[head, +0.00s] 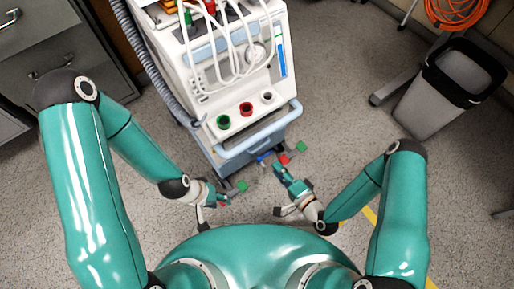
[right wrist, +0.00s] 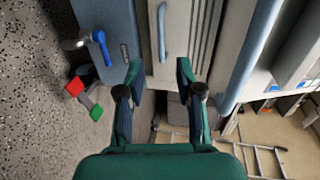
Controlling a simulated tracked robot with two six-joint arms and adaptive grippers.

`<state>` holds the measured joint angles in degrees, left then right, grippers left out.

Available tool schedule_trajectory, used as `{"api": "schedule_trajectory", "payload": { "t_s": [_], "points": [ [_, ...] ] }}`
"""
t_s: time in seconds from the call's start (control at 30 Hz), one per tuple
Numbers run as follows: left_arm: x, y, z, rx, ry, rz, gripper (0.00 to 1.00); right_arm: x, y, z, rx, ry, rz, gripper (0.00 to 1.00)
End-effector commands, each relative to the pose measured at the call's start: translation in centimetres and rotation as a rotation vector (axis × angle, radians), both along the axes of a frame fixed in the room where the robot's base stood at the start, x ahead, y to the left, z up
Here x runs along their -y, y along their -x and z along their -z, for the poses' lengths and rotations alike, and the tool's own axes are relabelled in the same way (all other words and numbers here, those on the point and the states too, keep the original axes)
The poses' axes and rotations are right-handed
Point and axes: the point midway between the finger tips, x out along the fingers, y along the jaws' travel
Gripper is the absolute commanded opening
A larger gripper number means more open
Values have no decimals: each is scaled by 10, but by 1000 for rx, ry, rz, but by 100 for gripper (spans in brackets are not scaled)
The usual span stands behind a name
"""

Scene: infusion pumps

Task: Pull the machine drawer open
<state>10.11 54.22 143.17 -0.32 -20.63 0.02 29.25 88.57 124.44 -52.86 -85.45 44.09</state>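The white machine (head: 235,85) stands in front of me in the head view, with a blue-grey bar (head: 258,140) across its lower front. In the right wrist view a pale front panel (right wrist: 178,60) carries a slim blue-grey upright handle (right wrist: 162,32); I cannot tell for sure that this is the drawer. My right gripper (head: 284,174) is low before the machine. Its two fingers (right wrist: 159,78) are apart and empty, with the handle beyond the gap and not touched. My left gripper (head: 220,197) is low at the machine's front left; its fingers are too small to read.
Red (right wrist: 74,87) and green (right wrist: 95,112) pedals stick out near the machine's base. A grey bin (head: 445,95) stands at the right, below an orange coil (head: 455,10). Grey drawer cabinets (head: 50,50) stand at the left. Hoses and cables hang on the machine.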

Motion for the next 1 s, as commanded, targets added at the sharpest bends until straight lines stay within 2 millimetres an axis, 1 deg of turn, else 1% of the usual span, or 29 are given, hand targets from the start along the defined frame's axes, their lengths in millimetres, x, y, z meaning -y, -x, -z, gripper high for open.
{"api": "schedule_trajectory", "payload": {
  "t_s": [0.03,0.3,0.5,0.7,1.0],
  "points": [
    [0,0,3,0,0,0,40,-8,-7,2,6,1,-8,36],
    [0,0,14,0,0,0,40,-41,-54,15,8,2,-4,36],
    [0,0,21,0,0,0,40,-60,-81,23,5,1,-2,36],
    [0,0,24,0,0,0,40,-69,-95,26,2,1,1,36],
    [0,0,24,0,0,0,40,-71,-98,26,0,0,2,36]
  ]
}}
